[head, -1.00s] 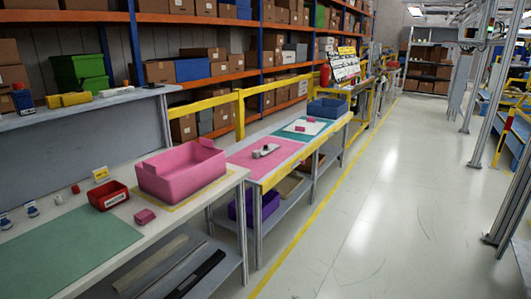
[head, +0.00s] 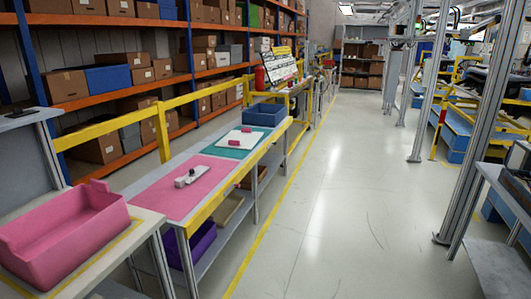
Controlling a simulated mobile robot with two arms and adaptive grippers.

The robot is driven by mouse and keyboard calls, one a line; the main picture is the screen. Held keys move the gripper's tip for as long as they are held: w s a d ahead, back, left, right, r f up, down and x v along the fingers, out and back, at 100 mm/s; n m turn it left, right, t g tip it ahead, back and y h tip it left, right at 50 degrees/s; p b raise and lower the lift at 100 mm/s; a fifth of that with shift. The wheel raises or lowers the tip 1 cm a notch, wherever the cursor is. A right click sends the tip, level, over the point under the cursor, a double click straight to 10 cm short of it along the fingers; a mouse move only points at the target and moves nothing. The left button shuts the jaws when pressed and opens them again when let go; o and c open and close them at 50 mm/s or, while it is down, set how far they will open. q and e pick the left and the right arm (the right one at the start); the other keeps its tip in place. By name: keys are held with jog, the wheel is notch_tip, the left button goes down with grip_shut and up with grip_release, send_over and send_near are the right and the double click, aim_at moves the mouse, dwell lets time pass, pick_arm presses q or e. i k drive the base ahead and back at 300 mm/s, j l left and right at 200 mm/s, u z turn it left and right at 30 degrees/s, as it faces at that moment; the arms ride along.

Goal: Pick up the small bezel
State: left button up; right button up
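No part is plainly recognisable as the small bezel at this distance. A grey part with a dark knob (head: 190,178) lies on the pink mat of the middle table. Neither of my grippers is in the head view.
A pink bin (head: 65,236) stands on the near left table. A blue bin (head: 263,114) stands at the middle table's far end, and a purple bin (head: 191,245) is on its lower shelf. Open floor (head: 340,200) lies right of the tables. Metal posts (head: 475,130) stand at right.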

aim_at(188, 178)
jog(key=i+u, duration=0.1)
jog(key=i, duration=0.5)
jog(key=i+l+u, duration=0.15)
jog(key=i, duration=0.4)
jog(key=i+l+u, duration=0.1)
jog(key=i, duration=0.5)
jog(key=l, duration=0.1)
